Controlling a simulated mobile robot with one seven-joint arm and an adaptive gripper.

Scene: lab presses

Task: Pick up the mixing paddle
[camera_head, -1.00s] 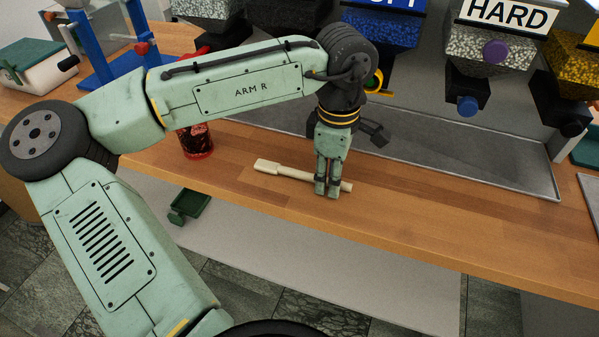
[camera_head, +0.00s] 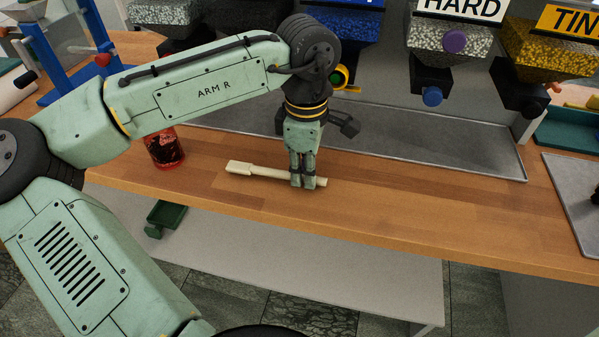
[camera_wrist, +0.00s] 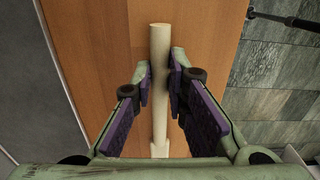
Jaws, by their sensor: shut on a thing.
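The mixing paddle (camera_head: 266,173) is a pale, wooden-looking stick with a wider flat end to the left in the head view. It lies level at the bench surface; I cannot tell whether it touches the wood. My gripper (camera_head: 302,184) points straight down and is shut on the paddle's handle near its right end. In the wrist view the paddle's pale round handle (camera_wrist: 160,60) runs between the purple-padded fingers of my gripper (camera_wrist: 160,82). Its wide end is mostly hidden at the bottom of that view.
A red jar (camera_head: 165,150) stands on the wooden bench (camera_head: 400,215) left of the paddle. A long grey metal tray (camera_head: 440,153) lies behind, under several hoppers. A blue frame (camera_head: 88,45) stands back left. A grey tray (camera_head: 572,215) is at right. Bench right of my gripper is clear.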

